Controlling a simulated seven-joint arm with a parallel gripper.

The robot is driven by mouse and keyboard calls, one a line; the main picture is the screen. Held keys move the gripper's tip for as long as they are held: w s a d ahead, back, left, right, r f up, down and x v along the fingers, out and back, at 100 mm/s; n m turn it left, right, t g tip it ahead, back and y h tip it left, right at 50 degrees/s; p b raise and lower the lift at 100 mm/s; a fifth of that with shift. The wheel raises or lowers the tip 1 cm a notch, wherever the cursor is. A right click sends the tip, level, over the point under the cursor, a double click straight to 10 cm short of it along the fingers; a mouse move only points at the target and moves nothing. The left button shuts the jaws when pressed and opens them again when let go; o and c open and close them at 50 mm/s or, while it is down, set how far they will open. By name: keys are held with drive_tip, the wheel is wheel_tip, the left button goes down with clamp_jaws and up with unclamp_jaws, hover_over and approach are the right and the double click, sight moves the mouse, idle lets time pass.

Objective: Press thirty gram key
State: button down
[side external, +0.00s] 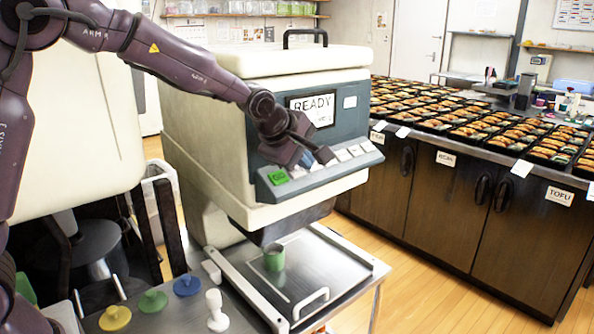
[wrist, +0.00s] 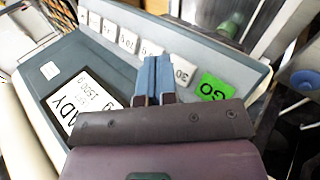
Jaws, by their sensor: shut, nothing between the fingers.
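The thirty gram key is a white key marked "30" (wrist: 184,72) in the wrist view, beside the green GO key (wrist: 212,87). In the side view it is the white key (side external: 297,172) just right of the green key (side external: 278,177). My gripper (wrist: 153,62) is shut and empty, with blue fingertips close together, beside the "30" key and partly over the neighbouring key. In the side view my gripper (side external: 326,155) is in front of the key row. I cannot tell whether the tips touch the panel.
The machine's display (side external: 312,108) reads READY. Coloured knobs (side external: 187,285) and a white stamp-like piece (side external: 216,310) are at the front. A counter (side external: 470,165) with filled bento trays is to the right.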

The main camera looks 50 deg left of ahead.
drive_tip(key=shift+d+r, duration=0.4)
drive_tip(key=shift+r, duration=0.35)
drive_tip(key=shift+d+r, duration=0.45)
drive_tip(key=shift+r, duration=0.25)
drive_tip(key=shift+d+r, duration=0.4)
drive_tip(key=shift+r, duration=0.35)
drive_tip(key=s+m+g+h, duration=0.1)
drive_tip(key=s+m+g, duration=0.1)
drive_tip(key=s+m, duration=1.7)
drive_tip(key=s, duration=1.2)
drive_tip(key=shift+s+r+m+g, duration=0.2)
drive_tip(key=shift+m+g, duration=0.1)
drive_tip(key=shift+m, duration=0.1)
